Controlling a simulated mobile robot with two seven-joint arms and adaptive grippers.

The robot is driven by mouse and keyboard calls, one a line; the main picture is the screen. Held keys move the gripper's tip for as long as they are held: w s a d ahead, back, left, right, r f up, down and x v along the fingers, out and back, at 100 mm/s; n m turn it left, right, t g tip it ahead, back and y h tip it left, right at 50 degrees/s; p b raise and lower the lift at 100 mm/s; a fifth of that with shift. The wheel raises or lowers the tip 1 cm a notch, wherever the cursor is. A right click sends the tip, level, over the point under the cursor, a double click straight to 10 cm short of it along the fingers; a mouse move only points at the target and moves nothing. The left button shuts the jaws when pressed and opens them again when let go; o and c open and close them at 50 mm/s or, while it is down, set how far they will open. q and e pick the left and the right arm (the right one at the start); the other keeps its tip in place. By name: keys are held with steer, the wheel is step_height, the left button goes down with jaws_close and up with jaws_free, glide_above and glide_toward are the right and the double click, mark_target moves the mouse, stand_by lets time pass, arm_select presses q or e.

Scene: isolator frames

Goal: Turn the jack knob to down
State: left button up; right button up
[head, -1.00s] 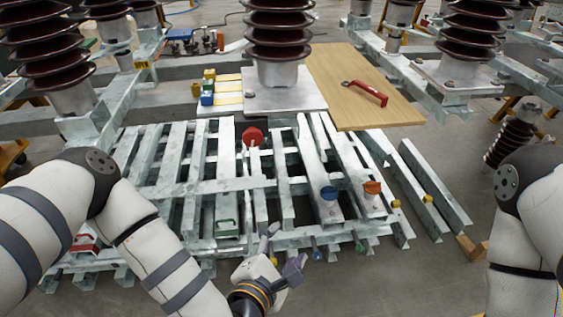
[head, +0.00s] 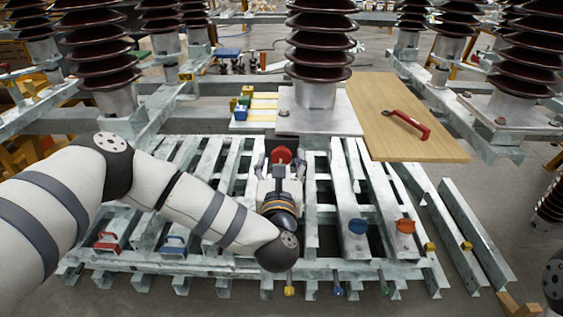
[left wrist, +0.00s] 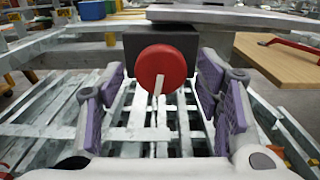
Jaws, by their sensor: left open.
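A round red knob (head: 281,155) sits on a dark box (left wrist: 188,42) below the front edge of a metal plate. In the left wrist view the red knob (left wrist: 161,66) faces me, with a short pale bar at its lower edge pointing down. My left gripper (head: 281,168) is open in front of the knob. In the left wrist view its purple-padded fingers stand to the left and right of the knob, with gaps on both sides; I see no contact. My right gripper is out of view.
Red (head: 106,242) and blue (head: 173,243) handles are at front left. A wooden board (head: 400,110) with a red-handled tool (head: 411,124) lies at back right.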

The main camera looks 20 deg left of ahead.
arm_select(q)
steer(key=shift+w, duration=0.2)
steer(key=c, duration=1.2)
steer(key=shift+o, duration=0.2)
